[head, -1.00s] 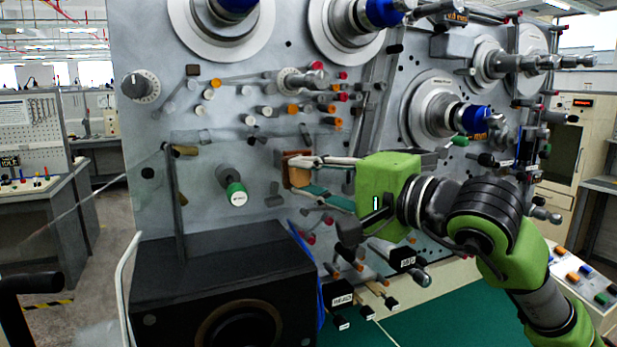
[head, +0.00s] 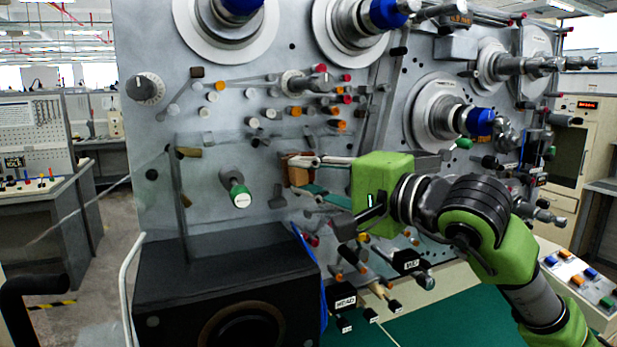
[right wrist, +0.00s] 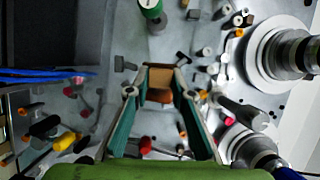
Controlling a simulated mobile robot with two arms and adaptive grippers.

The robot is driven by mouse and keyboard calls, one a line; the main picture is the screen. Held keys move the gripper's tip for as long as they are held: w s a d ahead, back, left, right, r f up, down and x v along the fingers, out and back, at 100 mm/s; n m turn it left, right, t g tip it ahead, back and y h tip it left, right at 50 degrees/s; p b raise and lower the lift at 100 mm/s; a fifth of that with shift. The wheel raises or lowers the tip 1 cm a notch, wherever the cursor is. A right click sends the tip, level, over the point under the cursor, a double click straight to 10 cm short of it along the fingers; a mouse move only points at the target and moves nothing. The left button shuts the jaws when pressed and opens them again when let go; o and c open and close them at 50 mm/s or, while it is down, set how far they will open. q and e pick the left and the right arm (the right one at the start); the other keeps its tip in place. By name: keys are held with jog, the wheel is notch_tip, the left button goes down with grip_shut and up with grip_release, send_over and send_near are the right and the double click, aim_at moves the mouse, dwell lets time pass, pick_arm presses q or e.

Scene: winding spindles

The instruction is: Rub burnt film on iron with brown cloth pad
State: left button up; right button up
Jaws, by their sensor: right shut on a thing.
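The brown cloth pad (head: 299,175) is held between the fingertips of my right gripper (head: 303,172), in front of the grey machine panel. In the right wrist view the pad (right wrist: 160,77) spans the gap between the two green-lined fingers (right wrist: 160,90), with a darker reddish-brown part below it. The right gripper is shut on the pad. I cannot make out the iron or any burnt film clearly; whether the pad touches a surface cannot be told. My left gripper is not in view.
The grey panel (head: 240,120) carries many pegs and rollers. A green-tipped knob (head: 238,193) stands left of the pad, and large spindles with blue hubs (head: 480,122) stand above and right. A black box (head: 225,285) sits below left. The green bench top (head: 440,318) has clear room.

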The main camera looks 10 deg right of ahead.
jog(key=shift+d, duration=0.1)
jog(key=shift+b, duration=1.05)
dwell(0.5)
jog(key=shift+s+f+b, duration=0.1)
jog(key=shift+s+b, duration=0.35)
jog(key=shift+s, duration=0.35)
jog(key=shift+s+d+b, duration=0.2)
jog(key=shift+s+b, duration=0.2)
jog(key=shift+s, duration=0.6)
jog(key=shift+s+d+b, duration=0.2)
jog(key=shift+s+b, duration=0.15)
jog(key=shift+s, duration=0.6)
jog(key=shift+s, duration=0.15)
